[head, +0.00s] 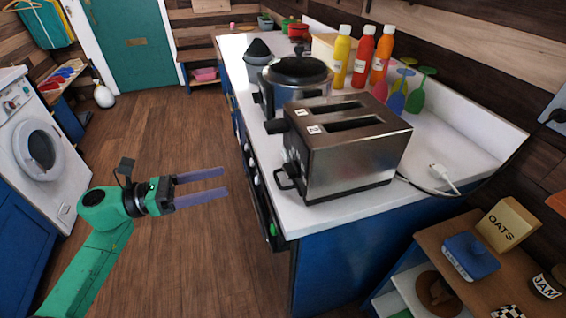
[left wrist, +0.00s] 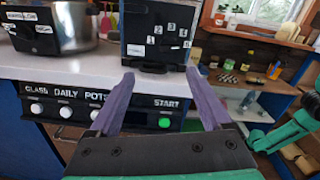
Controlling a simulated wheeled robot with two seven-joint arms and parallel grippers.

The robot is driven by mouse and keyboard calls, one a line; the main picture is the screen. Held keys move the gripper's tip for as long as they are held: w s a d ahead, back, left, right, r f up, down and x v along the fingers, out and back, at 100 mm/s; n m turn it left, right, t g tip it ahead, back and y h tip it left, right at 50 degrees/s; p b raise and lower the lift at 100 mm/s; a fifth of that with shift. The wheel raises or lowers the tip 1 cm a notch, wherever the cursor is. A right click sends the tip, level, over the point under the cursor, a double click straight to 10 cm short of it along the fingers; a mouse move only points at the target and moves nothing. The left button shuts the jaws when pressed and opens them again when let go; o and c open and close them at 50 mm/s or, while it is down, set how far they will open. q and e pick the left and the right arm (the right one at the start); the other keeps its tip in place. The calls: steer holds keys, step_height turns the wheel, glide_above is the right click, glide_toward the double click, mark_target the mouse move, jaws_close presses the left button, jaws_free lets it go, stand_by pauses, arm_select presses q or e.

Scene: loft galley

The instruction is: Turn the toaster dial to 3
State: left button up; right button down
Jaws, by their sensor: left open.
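The toaster (head: 365,163) is a brushed-metal box with two dark slots, standing near the front corner of the white counter. Its dark front end (left wrist: 144,50) fills the top middle of the left wrist view and carries several small white number labels. The dial itself and its setting are not clear in either view. A black lever (head: 287,178) sticks out from that end in the head view. My left gripper (head: 226,182) is open and empty. It is over the floor, left of the toaster and apart from it, with its fingers pointing toward the counter. My right gripper is not in view.
A metal pot-like appliance (head: 297,78) stands behind the toaster. Below the counter edge is a black panel with white knobs (left wrist: 66,112) and a green start button (left wrist: 164,122).

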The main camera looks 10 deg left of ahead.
arm_select(q)
steer(key=p, duration=0.3)
glide_toward(285, 170)
steer(key=d, duration=0.1)
steer(key=shift+m, duration=0.3)
steer(key=p+x, duration=0.1)
steer(key=x, duration=0.3)
steer(key=p+x, duration=0.1)
steer(key=x, duration=0.2)
steer(key=shift+w+d+r, duration=0.1)
steer(key=shift+w, duration=0.45)
steer(key=shift+w+d, duration=0.1)
steer(key=shift+d, duration=0.35)
steer(key=shift+a+f, duration=0.1)
steer(key=shift+f, duration=0.1)
steer(key=shift+c, duration=0.3)
jaws_close()
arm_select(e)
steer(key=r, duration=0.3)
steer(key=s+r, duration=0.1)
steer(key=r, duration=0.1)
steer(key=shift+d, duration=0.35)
